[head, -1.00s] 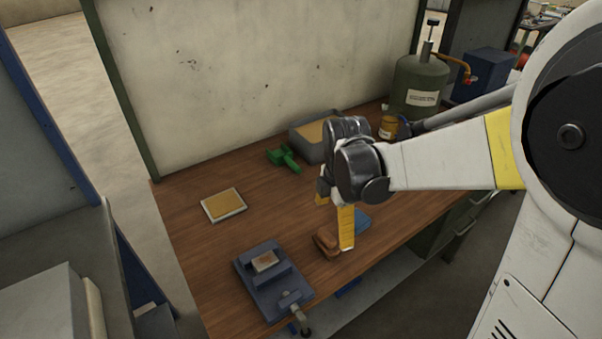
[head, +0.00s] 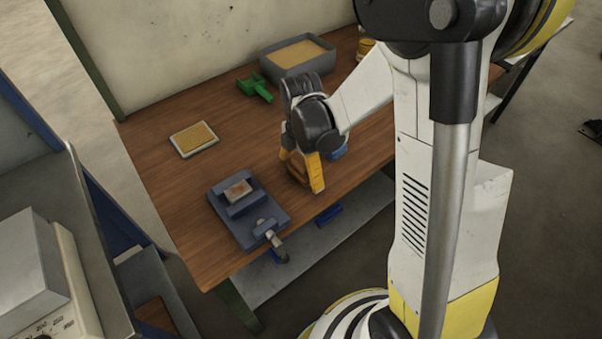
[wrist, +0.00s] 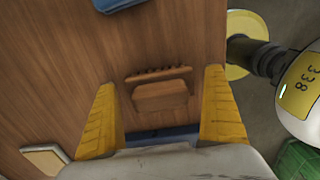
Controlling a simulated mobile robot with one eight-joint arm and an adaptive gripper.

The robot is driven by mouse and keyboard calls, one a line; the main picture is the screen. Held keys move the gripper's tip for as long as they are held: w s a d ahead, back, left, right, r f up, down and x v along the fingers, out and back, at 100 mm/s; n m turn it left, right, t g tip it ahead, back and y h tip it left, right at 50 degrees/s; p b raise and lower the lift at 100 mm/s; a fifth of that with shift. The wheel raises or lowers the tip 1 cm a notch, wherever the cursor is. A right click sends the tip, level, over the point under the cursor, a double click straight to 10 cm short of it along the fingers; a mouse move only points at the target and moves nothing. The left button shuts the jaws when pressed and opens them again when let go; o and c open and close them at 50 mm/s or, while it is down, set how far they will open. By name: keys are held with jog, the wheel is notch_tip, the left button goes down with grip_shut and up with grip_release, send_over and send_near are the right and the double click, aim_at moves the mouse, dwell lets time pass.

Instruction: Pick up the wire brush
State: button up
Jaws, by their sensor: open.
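The wire brush, with a brown wooden body, lies on the bench near its front edge in the head view (head: 295,175), partly hidden by my gripper. The wrist view shows it whole (wrist: 160,97), with a row of dark bristle tufts along its upper side. My gripper (head: 302,172) points down over it. Its two yellow fingers are open, and in the wrist view (wrist: 160,80) the brush appears between them with space on both sides. Nothing is held.
A blue vise (head: 262,222) sits close to the left of the brush. A blue object (head: 338,150) lies to its right, partly behind my gripper. A tan-topped pad (head: 194,139), a green tool (head: 255,88) and a grey tray (head: 270,68) lie farther back. Bare wood separates them.

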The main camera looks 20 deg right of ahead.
jog(key=shift+f, duration=0.4)
jog(key=shift+r, duration=0.1)
jog(key=c, duration=1.3)
jog(key=shift+r+p, duration=0.35)
jog(key=shift+r, duration=0.15)
jog(key=r, duration=0.1)
jog(key=r+p, duration=0.1)
jog(key=s+r+p, duration=0.1)
jog(key=r, duration=0.1)
jog(key=shift+d, duration=0.3)
jog(key=s+d+r+p, duration=0.1)
jog(key=s+r, duration=0.1)
jog(key=s, duration=0.1)
jog(key=s+d+r+p, duration=0.1)
jog(key=s+d+r, duration=0.1)
jog(key=s, duration=0.1)
jog(key=s+d+r+p, duration=0.1)
jog(key=s+d+r, duration=0.1)
jog(key=s, duration=0.1)
jog(key=shift+s, duration=0.2)
